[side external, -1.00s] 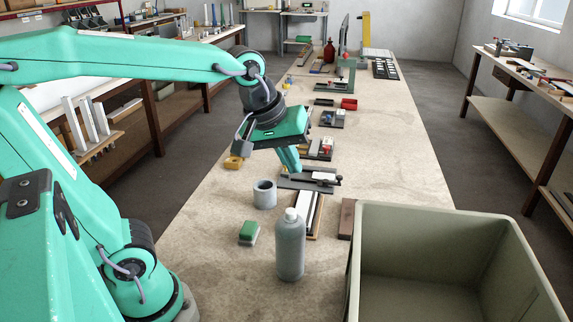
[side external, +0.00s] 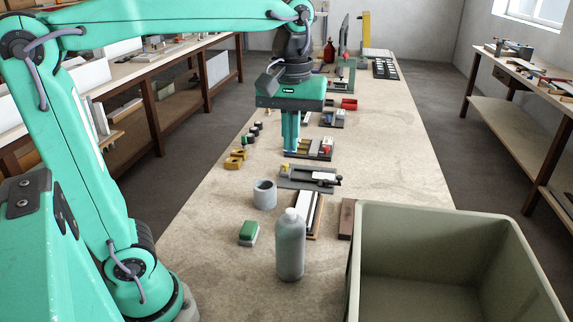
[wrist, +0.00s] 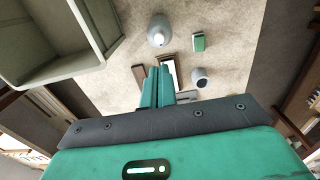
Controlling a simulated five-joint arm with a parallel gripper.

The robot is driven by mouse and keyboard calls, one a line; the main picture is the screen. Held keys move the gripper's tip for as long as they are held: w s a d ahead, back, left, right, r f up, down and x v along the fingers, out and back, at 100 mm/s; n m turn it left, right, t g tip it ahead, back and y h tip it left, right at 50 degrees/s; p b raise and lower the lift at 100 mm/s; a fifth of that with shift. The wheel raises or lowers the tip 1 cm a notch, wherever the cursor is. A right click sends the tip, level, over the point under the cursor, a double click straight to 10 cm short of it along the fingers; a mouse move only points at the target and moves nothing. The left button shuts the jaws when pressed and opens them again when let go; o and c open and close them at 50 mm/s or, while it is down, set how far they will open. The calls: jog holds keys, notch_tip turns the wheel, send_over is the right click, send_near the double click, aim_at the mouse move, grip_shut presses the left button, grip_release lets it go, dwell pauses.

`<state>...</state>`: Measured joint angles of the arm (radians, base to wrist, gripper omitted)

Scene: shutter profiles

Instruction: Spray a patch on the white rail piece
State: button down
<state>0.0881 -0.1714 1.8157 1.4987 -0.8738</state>
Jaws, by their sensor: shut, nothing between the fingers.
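The white rail piece (side external: 309,211) lies on a tan block on the bench, behind and right of a grey bottle; the bottle hides part of it. It also shows in the wrist view (wrist: 174,76), partly behind my fingers. The grey bottle with a pale cap (side external: 290,247) stands upright and shows from above in the wrist view (wrist: 158,32). My gripper (side external: 291,150) points straight down, shut and empty, farther along the bench than the rail piece. Its closed fingers (wrist: 158,72) show in the wrist view.
A grey clamp fixture (side external: 305,177) lies behind the rail piece. A grey cup (side external: 264,194) and a green-and-white block (side external: 249,232) stand to the left. A brown block (side external: 347,218) and a large olive bin (side external: 440,213) are to the right. Small fixtures line the bench beyond.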

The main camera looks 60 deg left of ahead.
aim_at(289, 211)
jog(key=shift+f, duration=0.1)
notch_tip(289, 211, down, 14)
jog(key=shift+r, duration=0.1)
dwell(0.9)
jog(key=shift+f, duration=1.15)
notch_tip(289, 211, up, 15)
jog(key=shift+w, duration=0.15)
jog(key=shift+f, duration=0.2)
dwell(2.7)
